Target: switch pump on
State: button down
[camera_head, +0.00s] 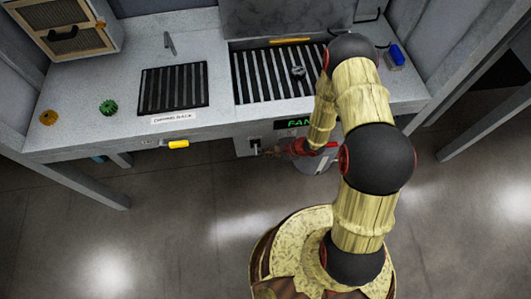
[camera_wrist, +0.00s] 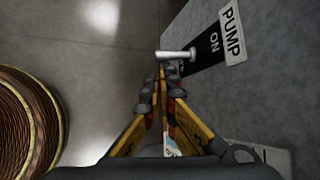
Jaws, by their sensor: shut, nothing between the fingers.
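The pump switch is a pale metal lever (camera_wrist: 176,54) on a black plate (camera_wrist: 205,58), with a white PUMP label (camera_wrist: 232,33) and the word ON beside it. The lever sticks out from the plate toward the left in the wrist view. My gripper (camera_wrist: 161,72) is shut and empty, with its fingertips just below the lever. I cannot tell whether they touch it. In the head view my gripper (camera_head: 264,152) is at the bench front, right beside the small switch plate (camera_head: 254,143). The lever's exact setting is unclear.
The grey bench (camera_head: 120,90) holds a dark grate (camera_head: 174,88), a larger grate (camera_head: 275,75) and a green object (camera_head: 108,106). A green-lit FAN display (camera_head: 294,123) and a yellow handle (camera_head: 178,144) are on its front. A grey bucket-like object (camera_head: 316,165) stands below.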

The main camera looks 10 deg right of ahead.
jog(key=shift+s+r+b, duration=0.15)
jog(key=shift+r+b, duration=0.4)
jog(key=shift+r, duration=0.75)
jog(key=shift+r, duration=0.6)
jog(key=shift+r, duration=0.1)
jog(key=v, duration=1.2)
jog(key=shift+d, duration=0.1)
